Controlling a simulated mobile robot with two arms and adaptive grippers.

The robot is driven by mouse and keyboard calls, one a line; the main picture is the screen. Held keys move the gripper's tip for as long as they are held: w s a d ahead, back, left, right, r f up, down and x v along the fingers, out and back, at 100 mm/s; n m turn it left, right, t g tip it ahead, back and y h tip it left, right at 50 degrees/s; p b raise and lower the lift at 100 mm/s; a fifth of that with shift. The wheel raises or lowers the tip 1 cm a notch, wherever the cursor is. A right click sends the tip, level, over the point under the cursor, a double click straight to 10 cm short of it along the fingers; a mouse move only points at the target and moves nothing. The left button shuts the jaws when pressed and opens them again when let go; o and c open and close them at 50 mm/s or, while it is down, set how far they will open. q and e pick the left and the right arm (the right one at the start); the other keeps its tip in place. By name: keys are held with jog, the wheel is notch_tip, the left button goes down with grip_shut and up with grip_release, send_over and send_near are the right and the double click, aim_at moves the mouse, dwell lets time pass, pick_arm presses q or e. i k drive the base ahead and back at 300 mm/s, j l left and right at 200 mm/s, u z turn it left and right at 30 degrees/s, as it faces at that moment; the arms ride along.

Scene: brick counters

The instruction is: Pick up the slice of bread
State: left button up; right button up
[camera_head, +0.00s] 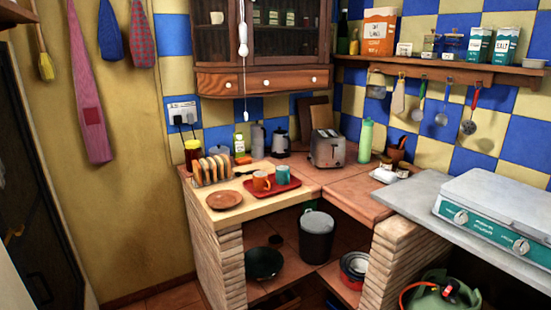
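Several slices of bread (212,167) stand upright side by side in a rack near the left end of the tiled counter. A brown plate (224,199) lies just in front of them on a light wooden board. I cannot make out any single slice lying apart from the rack. A silver toaster (327,148) stands further right, near the back of the counter; whether anything is in its slots is too small to tell. Neither of my grippers shows in the head view.
A red tray (286,187) with an orange mug (262,181) and a teal mug (282,175) sits right of the bread. A jar (193,152), bottles and a kettle (280,143) stand behind. A green bottle (365,140) and a gas stove (499,222) are right. Bare tiles lie right of the tray.

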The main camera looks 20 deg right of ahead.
aim_at(197, 168)
jog(key=i+l+u, duration=0.3)
jog(key=i+l, duration=0.2)
jog(key=i, duration=0.15)
jog(key=i+l+u, duration=0.3)
jog(key=i+l, duration=0.35)
